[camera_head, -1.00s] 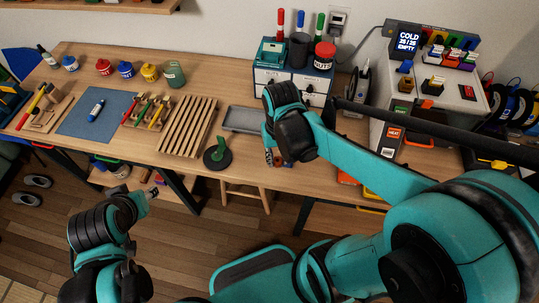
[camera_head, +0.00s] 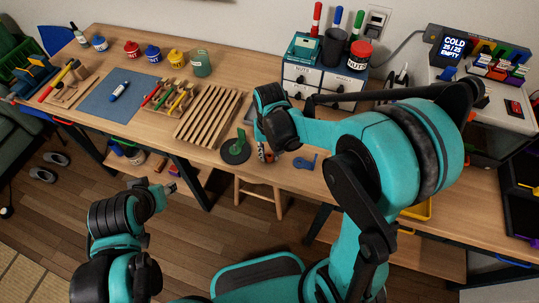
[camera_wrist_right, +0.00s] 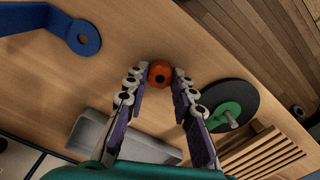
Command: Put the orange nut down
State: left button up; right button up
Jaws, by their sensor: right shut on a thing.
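The orange nut (camera_wrist_right: 160,73) sits between the fingertips of my right gripper (camera_wrist_right: 160,84) in the right wrist view, its dark hole facing the camera. The gripper is shut on it, over the wooden table. In the head view my right gripper (camera_head: 265,153) is near the table's front edge, just right of the black round base, and the nut is mostly hidden there. I cannot tell whether the nut touches the table. My left gripper (camera_head: 167,189) is in front of the table, apart from everything; its jaws are too small to read.
A black round base with a green top (camera_head: 236,150) stands beside the right gripper, with a slatted wooden rack (camera_head: 208,118) left of it. A blue part with a ring end (camera_head: 305,162) lies to the right. A grey tray (camera_wrist_right: 100,135) lies close by. Bare table separates them.

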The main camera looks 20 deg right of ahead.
jog(key=shift+r, duration=0.1)
jog(key=shift+f, duration=0.25)
jog(key=o, duration=0.9)
jog(key=shift+r, duration=0.15)
jog(key=shift+r, duration=0.3)
notch_tip(320, 180, up, 12)
jog(key=f+p, duration=0.1)
jog(key=p, duration=0.4)
jog(key=s+d+r+t, duration=0.1)
jog(key=s+t, duration=0.1)
jog(key=s, duration=0.1)
jog(key=s+d+r+n+t, duration=0.1)
jog(key=s+d+r+t, duration=0.1)
jog(key=s, duration=0.2)
jog(key=s+d+r+n+t, duration=0.1)
jog(key=s+t, duration=0.2)
jog(key=shift+s+d+r, duration=0.2)
jog(key=shift+d+r, duration=0.1)
jog(key=shift+d, duration=0.05)
